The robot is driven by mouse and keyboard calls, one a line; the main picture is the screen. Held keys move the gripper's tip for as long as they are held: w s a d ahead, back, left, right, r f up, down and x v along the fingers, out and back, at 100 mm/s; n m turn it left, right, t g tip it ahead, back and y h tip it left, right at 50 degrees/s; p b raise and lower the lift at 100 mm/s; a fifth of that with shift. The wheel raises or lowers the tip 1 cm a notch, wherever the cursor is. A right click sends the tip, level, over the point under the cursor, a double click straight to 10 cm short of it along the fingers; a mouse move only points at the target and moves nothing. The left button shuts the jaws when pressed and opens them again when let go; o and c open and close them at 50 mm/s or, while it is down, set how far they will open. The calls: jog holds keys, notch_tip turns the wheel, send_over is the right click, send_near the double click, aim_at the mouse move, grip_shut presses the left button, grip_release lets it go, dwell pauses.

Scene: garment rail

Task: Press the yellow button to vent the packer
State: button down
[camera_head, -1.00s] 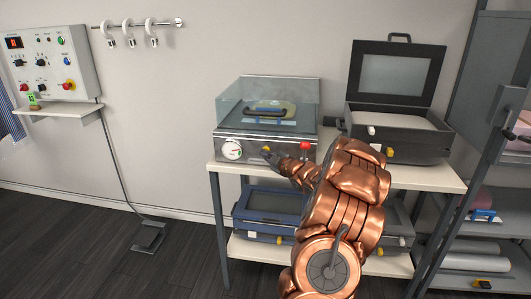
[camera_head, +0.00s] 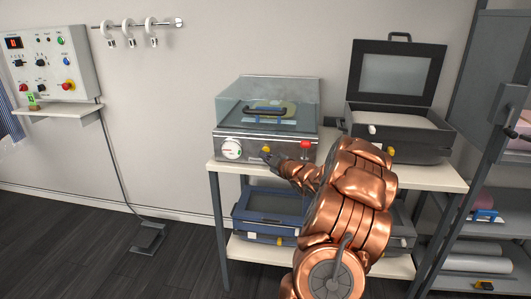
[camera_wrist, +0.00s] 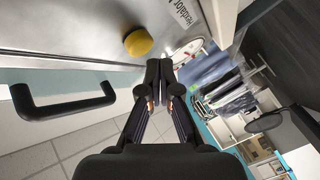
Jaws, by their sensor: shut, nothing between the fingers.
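The packer (camera_head: 275,147) is a grey metal box with a clear lid, standing on the table's top shelf. Its yellow button (camera_head: 266,149) is on the front panel, right of a round white gauge (camera_head: 231,149). In the wrist view the yellow button (camera_wrist: 138,42) is a round dome, above and left of my fingertips. My gripper (camera_wrist: 160,70) is shut and empty, its tips close to the panel. A small gap shows between the tips and the button in the picture. In the head view my gripper (camera_head: 272,157) is just below and right of the button.
A red knob (camera_head: 305,145) sits right of the button on the panel. An open black case (camera_head: 395,130) stands to the right. Blue and grey cases lie on the lower shelf. A black handle (camera_wrist: 62,108) shows at left in the wrist view.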

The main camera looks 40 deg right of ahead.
jog(key=s+a+b, duration=0.1)
jog(key=a+b, duration=0.1)
jog(key=s+a+b, duration=0.1)
jog(key=a, duration=0.1)
jog(key=shift+s+b, duration=0.35)
jog(key=shift+s, duration=0.05)
dwell(1.0)
